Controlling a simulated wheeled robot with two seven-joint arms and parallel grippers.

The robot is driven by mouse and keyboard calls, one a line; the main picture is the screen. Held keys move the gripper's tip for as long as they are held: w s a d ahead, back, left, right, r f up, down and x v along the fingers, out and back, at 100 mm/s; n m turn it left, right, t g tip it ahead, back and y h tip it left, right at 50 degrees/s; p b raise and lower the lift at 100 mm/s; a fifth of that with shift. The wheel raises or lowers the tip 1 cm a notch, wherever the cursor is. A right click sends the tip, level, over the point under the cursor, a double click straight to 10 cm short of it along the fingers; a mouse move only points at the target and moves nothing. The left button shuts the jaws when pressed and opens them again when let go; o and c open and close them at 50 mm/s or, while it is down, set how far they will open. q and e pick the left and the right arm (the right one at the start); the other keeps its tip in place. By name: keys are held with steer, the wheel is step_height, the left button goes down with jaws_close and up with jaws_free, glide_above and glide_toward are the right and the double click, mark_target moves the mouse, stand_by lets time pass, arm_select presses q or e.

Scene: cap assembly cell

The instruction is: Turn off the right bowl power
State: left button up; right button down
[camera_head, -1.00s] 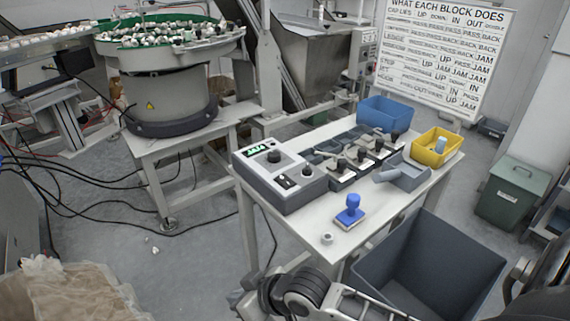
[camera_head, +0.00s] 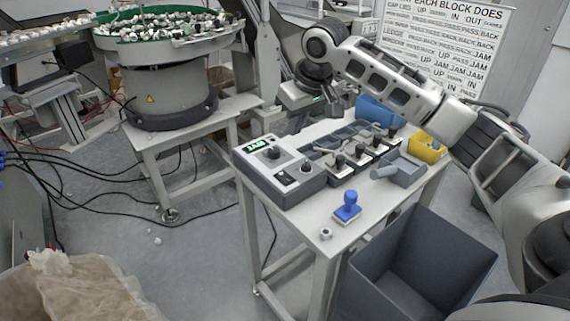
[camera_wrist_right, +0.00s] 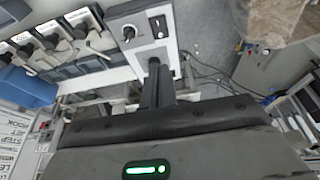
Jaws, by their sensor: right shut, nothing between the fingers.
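The grey control box (camera_head: 280,172) stands at the left end of the white table. It has a lit green display (camera_head: 257,145), a black knob at the top, a second knob (camera_head: 306,167) and a small black switch (camera_head: 285,180) on its front panel. My right gripper (camera_head: 334,112) is above the table's back side, beyond the box. In the right wrist view the shut, empty fingers (camera_wrist_right: 154,66) point at the box, with its switch (camera_wrist_right: 158,26) and knob (camera_wrist_right: 128,33) just past the tips. The switch position is too small to tell. My left gripper is not in view.
Several small blocks with black knobs (camera_head: 359,152) stand right of the box, with a grey scoop-like tray (camera_head: 405,172). A blue stamp (camera_head: 347,207) and a nut (camera_head: 325,233) lie in front. A dark bin (camera_head: 420,265) stands below. A bowl feeder (camera_head: 165,95) is at left.

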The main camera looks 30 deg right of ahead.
glide_toward(282, 173)
steer(key=x, duration=0.5)
steer(key=shift+w+d+r, duration=0.1)
steer(key=shift+w, duration=0.05)
steer(key=shift+x, duration=0.85)
